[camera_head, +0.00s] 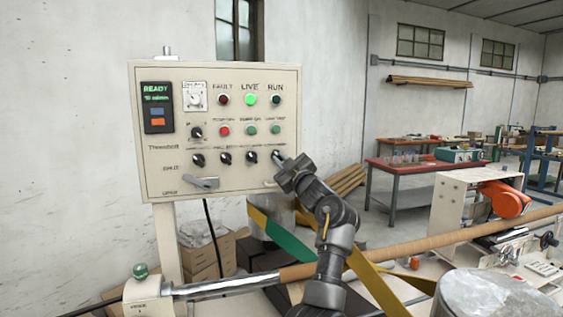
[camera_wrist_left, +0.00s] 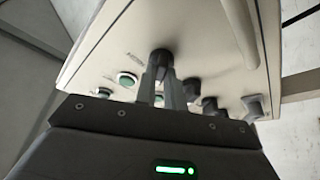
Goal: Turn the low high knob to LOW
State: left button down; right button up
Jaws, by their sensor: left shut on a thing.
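A cream control panel (camera_head: 222,183) carries a lower row of dark knobs. My left gripper (camera_head: 279,160) is at the rightmost knob of this row, which it mostly hides in the head view. In the left wrist view, the two fingers of my left gripper (camera_wrist_left: 161,88) are shut on this black knob (camera_wrist_left: 161,57), whose top shows between and above the fingertips. The label by the knob is too small or hidden to read, so I cannot tell its setting. My right gripper is in neither view.
Other knobs (camera_head: 225,158) sit close to the left of the gripped one, with green and red buttons (camera_head: 225,131) above. A lever handle (camera_head: 203,182) juts out low on the panel. A long brown tube (camera_head: 420,246) and a yellow-green strap (camera_head: 283,240) lie below.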

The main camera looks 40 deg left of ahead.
pick_arm(q)
jog(key=c, duration=1.5)
grip_release()
jog(key=shift+s+d+f+b, duration=0.1)
jog(key=shift+d+f+b, duration=0.2)
jog(key=shift+d, duration=0.1)
jog(key=b+v, duration=0.4)
jog(key=v, duration=0.5)
jog(key=shift+s+d, duration=0.15)
jog(key=shift+d, duration=0.25)
